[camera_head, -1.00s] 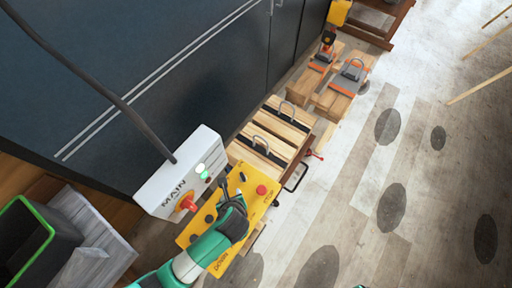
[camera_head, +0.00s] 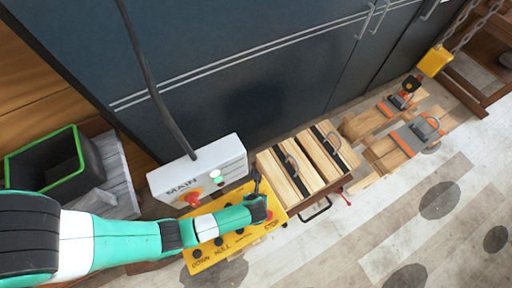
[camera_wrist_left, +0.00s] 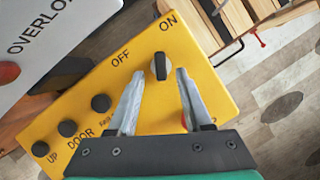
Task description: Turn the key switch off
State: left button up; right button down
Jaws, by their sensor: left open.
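The yellow control panel (camera_head: 207,258) lies below the white MAIN box in the head view. In the head view my left gripper (camera_head: 259,185) covers the switch. My right gripper is not in view.
The white MAIN box (camera_head: 232,155) with a red knob (camera_head: 193,199) and a lit lamp stands close beside the panel. Several black buttons line the panel. A wooden crate (camera_head: 300,168) stands to the right, a black bin (camera_head: 45,165) at left. Floor at lower right is open.

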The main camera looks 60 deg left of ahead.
pick_arm(q)
jog(key=shift+b+x, duration=0.4)
jog(key=shift+x, duration=1.1)
jog(key=shift+c, duration=0.2)
grip_shut()
